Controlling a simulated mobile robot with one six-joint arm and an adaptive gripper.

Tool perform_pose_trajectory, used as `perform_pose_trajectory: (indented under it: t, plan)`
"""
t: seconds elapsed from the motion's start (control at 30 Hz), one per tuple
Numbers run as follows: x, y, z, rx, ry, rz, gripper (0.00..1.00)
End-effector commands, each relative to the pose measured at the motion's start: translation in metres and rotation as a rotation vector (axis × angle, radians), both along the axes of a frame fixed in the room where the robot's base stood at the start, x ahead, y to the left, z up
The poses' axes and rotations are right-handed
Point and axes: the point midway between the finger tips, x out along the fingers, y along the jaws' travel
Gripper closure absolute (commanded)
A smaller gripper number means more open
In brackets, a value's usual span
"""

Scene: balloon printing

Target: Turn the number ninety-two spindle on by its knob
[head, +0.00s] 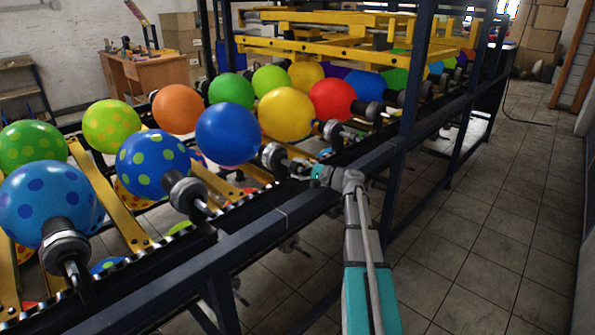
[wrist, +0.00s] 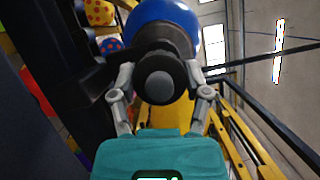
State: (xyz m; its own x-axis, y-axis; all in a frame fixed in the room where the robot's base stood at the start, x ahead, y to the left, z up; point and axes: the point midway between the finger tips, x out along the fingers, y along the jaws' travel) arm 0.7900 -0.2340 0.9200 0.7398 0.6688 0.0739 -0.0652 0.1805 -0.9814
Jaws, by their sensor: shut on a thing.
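A spindle (head: 272,157) with a grey collar and dark end stands at the side of the plain blue balloon (head: 227,134). In the wrist view its round dark knob (wrist: 160,86) faces me, with the blue balloon (wrist: 172,12) behind it. My gripper (head: 303,170) reaches over the frame rail to the knob's outer end. In the wrist view the two grey fingers of my gripper (wrist: 159,78) lie on either side of the knob and are shut on it. No number can be read on the spindle. The fingers hide part of the knob in the head view.
A dark steel rail (head: 265,226) runs along the machine under my arm, and an upright post (head: 409,110) stands to the right. More spindles and balloons, such as the yellow balloon (head: 286,113), line both sides. The tiled aisle (head: 490,215) at right is clear.

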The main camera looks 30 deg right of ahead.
Motion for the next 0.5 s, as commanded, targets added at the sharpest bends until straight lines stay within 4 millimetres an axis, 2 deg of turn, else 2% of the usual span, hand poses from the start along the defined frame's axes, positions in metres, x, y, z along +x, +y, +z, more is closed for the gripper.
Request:
perform_pose_trajectory:
  t: [0.37,0.4,0.5]
  plan:
    - [-0.0012,0.0008,-0.0010,0.000,0.004,0.002,0.86]
    - [-0.0012,0.0008,-0.0010,0.000,0.004,0.002,0.31]
    - [-0.0010,0.0006,-0.0009,0.000,0.003,0.001,0.12]
